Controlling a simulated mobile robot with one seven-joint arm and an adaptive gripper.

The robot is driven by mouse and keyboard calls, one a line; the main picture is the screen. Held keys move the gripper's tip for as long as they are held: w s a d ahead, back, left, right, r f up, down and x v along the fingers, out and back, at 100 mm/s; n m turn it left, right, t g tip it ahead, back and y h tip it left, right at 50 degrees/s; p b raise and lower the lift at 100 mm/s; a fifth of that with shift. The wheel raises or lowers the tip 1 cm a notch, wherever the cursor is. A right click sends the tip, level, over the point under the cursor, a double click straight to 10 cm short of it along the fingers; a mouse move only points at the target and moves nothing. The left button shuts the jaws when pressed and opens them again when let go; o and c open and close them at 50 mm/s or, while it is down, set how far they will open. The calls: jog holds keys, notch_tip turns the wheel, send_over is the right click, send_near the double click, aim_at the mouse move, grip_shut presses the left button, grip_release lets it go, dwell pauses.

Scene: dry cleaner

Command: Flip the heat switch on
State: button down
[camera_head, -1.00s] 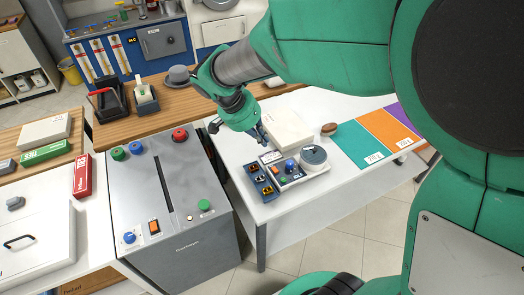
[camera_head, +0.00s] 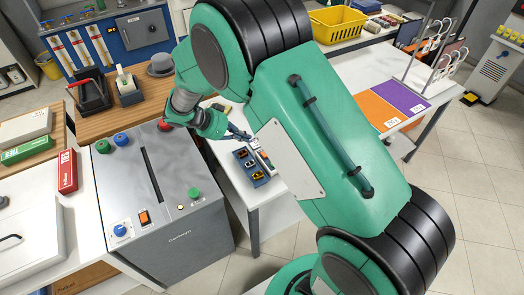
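A grey machine (camera_head: 182,248) with a long dark slot stands at centre left. An orange rocker switch (camera_head: 145,217) sits on a small plate on its top, near the front left. I cannot read the labels or tell whether this is the heat switch or how it is set. A small device (camera_head: 262,160) with an orange part is on the white table, mostly hidden behind my arm. My gripper (camera_head: 238,133) is above the white table, right of the grey machine and close to the small device. Its fingers are too small to tell open from shut.
The machine top also has a blue knob (camera_head: 119,230), a green button (camera_head: 194,193) and a red button (camera_head: 165,125). A blue tray (camera_head: 249,167) with small items lies at the white table's edge. A red box (camera_head: 67,171) stands left. My arm covers much of the white table.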

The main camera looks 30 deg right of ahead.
jog(key=shift+d+f, duration=0.1)
dwell(0.3)
jog(key=b, duration=0.2)
send_over(262, 157)
jog(key=f, duration=0.6)
jog(key=shift+w+f, duration=0.25)
jog(key=shift+f, duration=0.1)
notch_tip(262, 157, down, 2)
jog(key=shift+s+f, duration=0.1)
jog(key=shift+s, duration=0.05)
jog(key=shift+f, duration=0.95)
jog(key=shift+s+f+b, duration=0.1)
jog(key=shift+f+b, duration=0.05)
jog(key=shift+b, duration=0.3)
jog(key=shift+s+f+b, duration=0.15)
jog(key=shift+f+b, duration=0.3)
jog(key=shift+b, duration=0.7)
jog(key=shift+r, duration=0.2)
